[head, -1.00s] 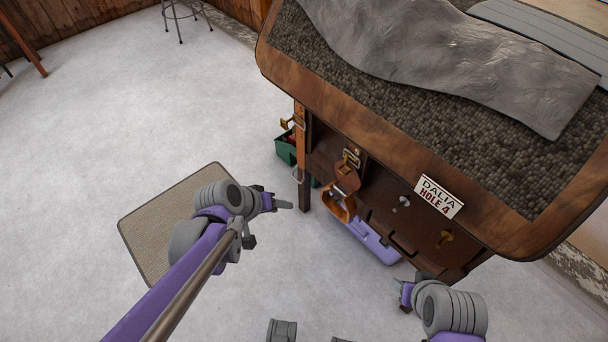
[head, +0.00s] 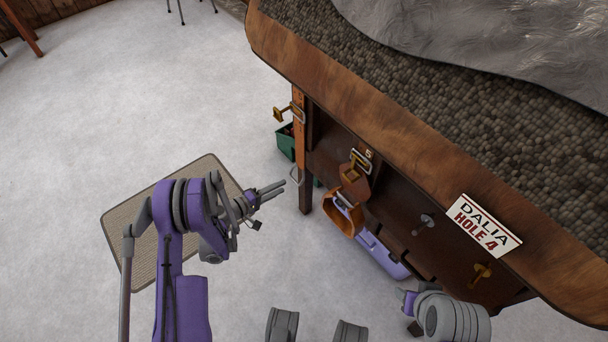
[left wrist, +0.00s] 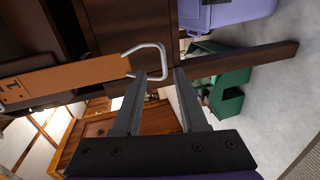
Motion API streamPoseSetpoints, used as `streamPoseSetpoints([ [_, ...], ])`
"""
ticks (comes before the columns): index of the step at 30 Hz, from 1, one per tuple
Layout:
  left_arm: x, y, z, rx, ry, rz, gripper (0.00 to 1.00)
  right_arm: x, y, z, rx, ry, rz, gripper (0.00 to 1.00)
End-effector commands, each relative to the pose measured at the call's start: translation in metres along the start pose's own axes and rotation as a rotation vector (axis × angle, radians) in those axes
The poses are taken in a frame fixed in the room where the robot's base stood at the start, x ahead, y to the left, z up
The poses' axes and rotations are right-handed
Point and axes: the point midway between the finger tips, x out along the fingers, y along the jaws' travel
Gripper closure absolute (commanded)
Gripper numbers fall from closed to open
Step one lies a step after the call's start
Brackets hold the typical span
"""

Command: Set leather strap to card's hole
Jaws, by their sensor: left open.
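The white card (head: 483,225) reads "DALIA HOLE 4" and is fixed on the dark wooden front at the right. An orange-brown leather strap (head: 299,130) hangs along the post at the left, with a wire loop (head: 295,176) at its lower end. A number 1 shows on the strap in the left wrist view (left wrist: 60,80). My left gripper (head: 281,189) is open and empty, just left of the loop. In the left wrist view the loop (left wrist: 158,52) is close ahead of the fingertips; contact cannot be told. My right gripper (head: 406,302) is low at the right, partly hidden.
A brown leather piece with a buckle (head: 361,160) and an orange stirrup-like loop (head: 341,216) hang at mid-front. A purple box (head: 383,257) and green crate (head: 286,143) stand below. Metal pegs (head: 423,222) jut out. A mat (head: 127,222) lies on open floor.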

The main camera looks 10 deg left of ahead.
Motion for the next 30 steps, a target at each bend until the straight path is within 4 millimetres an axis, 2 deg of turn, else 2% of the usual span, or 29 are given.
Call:
streamPoseSetpoints([
  [2,0.000,-0.008,-0.001,-0.009,0.005,0.014,0.58,0.003,0.000,0.001,0.000,-0.001,0.000,0.50],
  [7,0.014,-0.008,0.000,-0.011,0.003,0.019,0.58,0.004,0.000,0.001,0.000,-0.001,0.000,0.50],
  [15,0.065,-0.008,-0.001,-0.011,0.003,0.018,0.58,0.010,0.000,0.003,0.000,-0.004,0.000,0.50],
  [21,0.095,-0.007,-0.001,-0.010,0.004,0.018,0.58,0.014,0.000,0.004,0.000,-0.005,0.000,0.50],
  [25,0.105,-0.006,-0.002,-0.010,0.005,0.018,0.58,0.015,0.000,0.004,0.000,-0.005,0.000,0.50],
  [30,0.108,-0.006,-0.002,-0.010,0.007,0.018,0.58,0.015,0.000,0.004,0.000,-0.005,0.000,0.50],
])
